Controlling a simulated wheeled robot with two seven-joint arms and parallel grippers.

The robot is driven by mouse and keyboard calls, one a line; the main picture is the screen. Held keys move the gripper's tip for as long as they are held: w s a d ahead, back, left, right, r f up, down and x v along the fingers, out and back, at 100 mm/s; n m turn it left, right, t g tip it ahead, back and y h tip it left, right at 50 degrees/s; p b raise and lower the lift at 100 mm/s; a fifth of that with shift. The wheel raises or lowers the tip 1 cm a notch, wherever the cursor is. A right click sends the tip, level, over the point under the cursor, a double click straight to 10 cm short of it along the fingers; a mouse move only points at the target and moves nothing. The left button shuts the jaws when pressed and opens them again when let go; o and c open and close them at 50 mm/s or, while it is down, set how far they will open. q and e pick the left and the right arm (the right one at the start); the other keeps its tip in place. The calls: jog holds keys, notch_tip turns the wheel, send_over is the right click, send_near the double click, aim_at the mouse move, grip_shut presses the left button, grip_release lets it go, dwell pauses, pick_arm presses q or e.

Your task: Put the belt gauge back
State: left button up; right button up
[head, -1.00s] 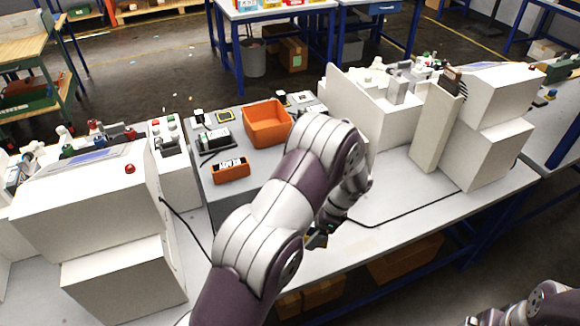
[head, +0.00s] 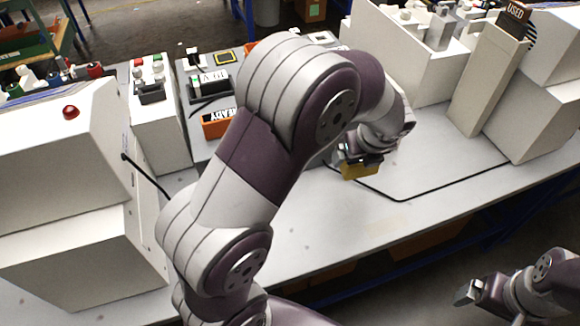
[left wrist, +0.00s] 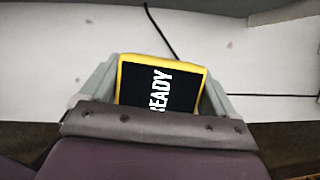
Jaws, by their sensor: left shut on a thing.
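The yellow-framed gauge (left wrist: 158,86) has a black screen; its white lettering reads READY, the first letter partly covered. It sits between the two fingers of my left gripper (left wrist: 155,95), which is shut on it. In the head view the yellow gauge (head: 360,170) hangs from my left gripper (head: 360,160) over the light bench top, near the black cable. I cannot tell whether it touches the bench. My right gripper (head: 468,292) is at the lower right, away from the bench items; its jaws are too small to read.
The grey bench (head: 325,240) is clear in front. A black cable (head: 440,188) runs across it. An orange holder (head: 216,124) lettered READY and a black device (head: 208,82) stand behind my left arm.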

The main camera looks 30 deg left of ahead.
pick_arm(q)
jog(key=f, duration=0.1)
jog(key=d+f+b, duration=0.1)
jog(key=shift+s+f, duration=0.3)
jog(key=shift+f, duration=0.05)
jog(key=shift+s+a+r+n+g, duration=0.1)
jog(key=shift+s+a+n+g, duration=0.05)
jog(key=shift+s+n+g, duration=0.2)
send_over(305, 179)
jog(key=d, duration=0.2)
jog(key=shift+n, duration=0.25)
jog(key=f, duration=0.6)
jog(key=shift+s+a+f, duration=0.2)
jog(key=shift+s+a, duration=0.05)
jog(key=shift+s, duration=0.15)
jog(key=shift+a+f+b, duration=0.15)
jog(key=shift+f+b, duration=0.15)
jog(key=shift+b, duration=0.05)
notch_tip(305, 179, down, 3)
jog(key=shift+b, duration=0.65)
jog(key=shift+f, duration=0.4)
jog(key=shift+r, duration=0.1)
pick_arm(e)
notch_tip(305, 179, down, 5)
jog(key=shift+s+r, duration=0.1)
